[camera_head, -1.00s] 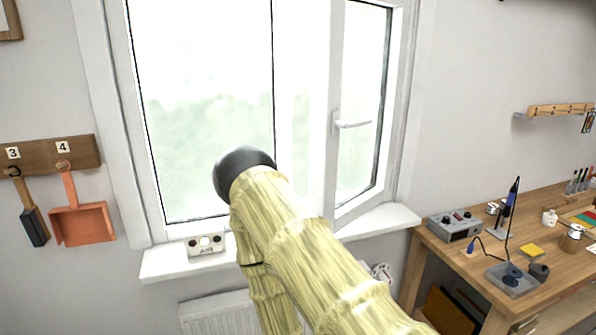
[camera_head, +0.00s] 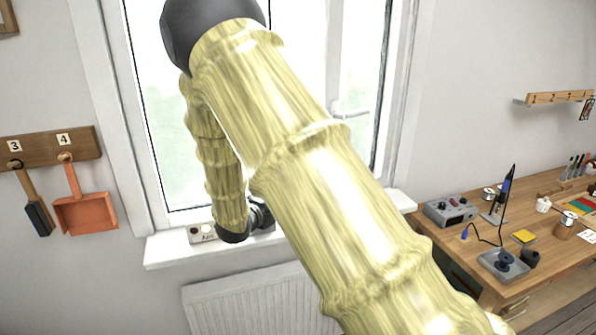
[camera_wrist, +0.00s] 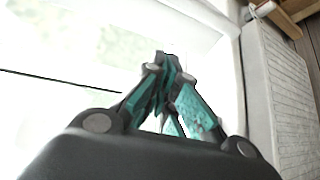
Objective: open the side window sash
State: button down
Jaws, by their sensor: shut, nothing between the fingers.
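The side window sash (camera_head: 361,65) is the narrow right-hand part of the window. In the head view it stands swung inward at an angle, its lower part hidden behind my arm. Its white handle (camera_head: 352,112) lies horizontal, pointing right. My gripper (camera_wrist: 165,62) is shut and empty in the wrist view, its dark and teal fingers together, with pale window glass and white frame behind. In the head view my wrist hangs low at the sill, left of the sash, and the fingertips are hidden behind my arm. Contact with the sash cannot be told.
A radiator (camera_head: 240,300) is below. A workbench (camera_head: 455,245) with tools stands right. A brush (camera_head: 36,205) and orange dustpan (camera_head: 86,213) hang at left.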

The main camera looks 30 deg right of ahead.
jog(key=w+r+t+h, duration=0.1)
jog(key=w+r+t, duration=0.25)
jog(key=r, duration=0.45)
jog(key=w+d+p, duration=0.2)
jog(key=d+p, duration=0.6)
jog(key=shift+d+r+g+p, duration=0.15)
jog(key=shift+d+g+p, duration=0.1)
jog(key=shift+g+p, duration=0.15)
jog(key=shift+a+b, duration=0.1)
jog(key=shift+b, duration=0.3)
